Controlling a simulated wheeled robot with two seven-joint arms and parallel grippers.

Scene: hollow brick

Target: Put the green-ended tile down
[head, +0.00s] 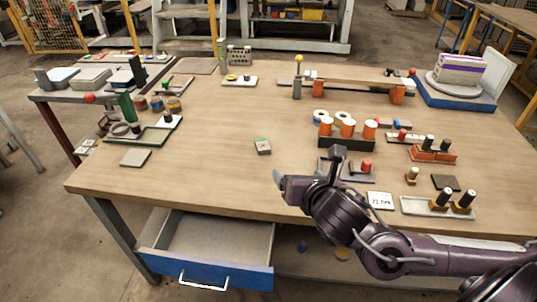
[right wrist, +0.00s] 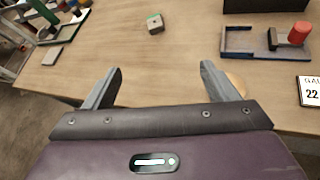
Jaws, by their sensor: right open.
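The green-ended tile (head: 262,147) is a small grey block with a green edge. It rests on the bare middle of the wooden table. It also shows in the right wrist view (right wrist: 155,24), beyond the fingertips and roughly in line with the gap between them. My right gripper (head: 307,168) is open and empty, over the front part of the table, to the right of the tile and nearer the front edge. In the right wrist view its two fingers (right wrist: 162,68) stand wide apart and do not touch the tile. My left gripper is not in view.
A grey fixture with a red cylinder (head: 366,166) stands just right of my right gripper. A dark rack of orange cylinders (head: 346,141) is behind it. A grey square plate (head: 135,158) lies at left. An open blue-fronted drawer (head: 207,276) sticks out below. The table around the tile is clear.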

